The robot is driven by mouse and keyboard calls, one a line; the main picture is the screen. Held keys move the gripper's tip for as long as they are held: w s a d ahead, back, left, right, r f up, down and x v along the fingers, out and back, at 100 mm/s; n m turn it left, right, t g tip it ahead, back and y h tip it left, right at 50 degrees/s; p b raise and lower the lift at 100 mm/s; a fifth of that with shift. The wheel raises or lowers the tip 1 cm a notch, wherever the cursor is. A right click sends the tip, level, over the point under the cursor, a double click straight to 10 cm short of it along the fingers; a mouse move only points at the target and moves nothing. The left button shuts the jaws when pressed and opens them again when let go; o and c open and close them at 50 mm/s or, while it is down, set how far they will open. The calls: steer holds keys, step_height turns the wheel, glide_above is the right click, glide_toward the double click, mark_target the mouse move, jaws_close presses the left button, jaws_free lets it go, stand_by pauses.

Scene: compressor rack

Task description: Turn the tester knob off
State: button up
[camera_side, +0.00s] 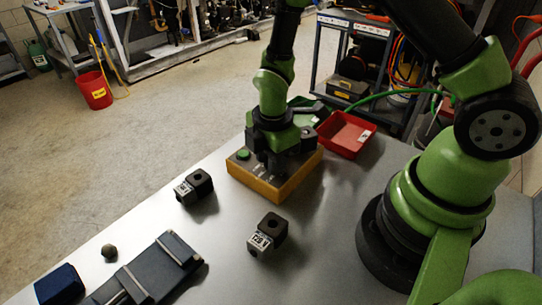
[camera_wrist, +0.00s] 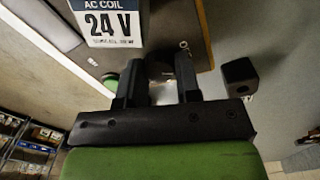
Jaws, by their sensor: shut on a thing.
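The tester is a yellow-sided box (camera_side: 291,184) with a grey top, standing on the metal table in the side view. A green button (camera_side: 243,154) sits on its left part. My gripper (camera_side: 272,170) points down onto the tester's top. In the wrist view the tester's panel (camera_wrist: 165,25) carries an "AC COIL 24 V" label (camera_wrist: 108,20). The gripper's two dark fingers (camera_wrist: 160,68) are around a dark thing at the panel, which appears to be the knob. The fingers hide most of it, and I cannot make out which way it is turned.
A red bin (camera_side: 347,135) and a green bin (camera_side: 309,113) stand behind the tester. Two black coil blocks (camera_side: 193,186) (camera_side: 268,234) lie in front of it. A dark grey fixture (camera_side: 150,270), a small dark knob-like piece (camera_side: 109,252) and a blue block (camera_side: 59,286) are at lower left.

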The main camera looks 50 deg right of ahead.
steer(key=n, duration=0.5)
stand_by(0.8)
steer(key=o, duration=0.9)
steer(key=r, duration=1)
steer(key=shift+s, duration=0.25)
